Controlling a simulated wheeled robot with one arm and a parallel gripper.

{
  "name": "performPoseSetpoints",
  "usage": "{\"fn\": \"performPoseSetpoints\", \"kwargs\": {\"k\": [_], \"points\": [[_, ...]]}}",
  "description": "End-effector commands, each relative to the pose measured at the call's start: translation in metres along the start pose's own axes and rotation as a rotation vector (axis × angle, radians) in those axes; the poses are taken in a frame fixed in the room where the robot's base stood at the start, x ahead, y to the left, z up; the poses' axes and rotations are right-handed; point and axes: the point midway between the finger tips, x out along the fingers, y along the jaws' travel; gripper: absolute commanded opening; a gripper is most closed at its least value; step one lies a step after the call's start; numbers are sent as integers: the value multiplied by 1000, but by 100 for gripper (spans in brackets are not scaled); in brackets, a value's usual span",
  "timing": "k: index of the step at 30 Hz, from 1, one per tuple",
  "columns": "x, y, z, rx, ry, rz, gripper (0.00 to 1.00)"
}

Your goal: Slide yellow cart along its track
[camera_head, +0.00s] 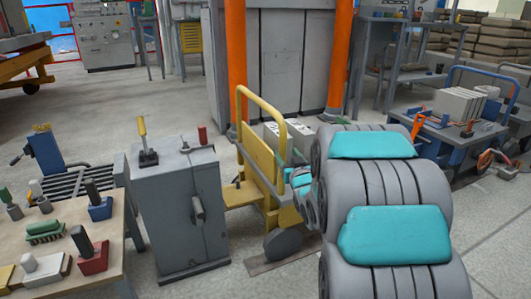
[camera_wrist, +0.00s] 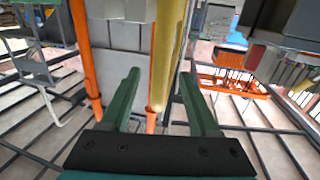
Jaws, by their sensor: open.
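The yellow cart (camera_head: 258,158) stands in the middle of the head view, with a tall looped handle and grey blocks on it. Its near dark wheel (camera_head: 283,243) rests on a flat dark track strip (camera_head: 262,268) on the floor. My arm hides the cart's right part. In the wrist view my gripper (camera_wrist: 160,75) has two green fingers spread apart. A yellow bar (camera_wrist: 172,50), which looks like the cart's handle, shows between the fingers. I cannot tell whether either finger touches it.
A grey control box (camera_head: 180,210) with levers stands close to the cart's left. A workbench (camera_head: 70,225) with tools is at the near left. Orange posts (camera_head: 236,60) and a grey cabinet (camera_head: 295,55) stand behind. A blue cart (camera_head: 450,140) is at right.

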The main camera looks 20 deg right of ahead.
Motion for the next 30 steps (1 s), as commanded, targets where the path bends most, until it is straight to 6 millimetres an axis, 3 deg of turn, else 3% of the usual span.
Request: {"fn": "performPoseSetpoints", "kwargs": {"k": [8, 21, 30], "points": [[12, 1, 1, 2, 12, -3, 62], [70, 0, 0, 1, 12, -3, 62], [79, 1, -2, 1, 13, -1, 62]]}}
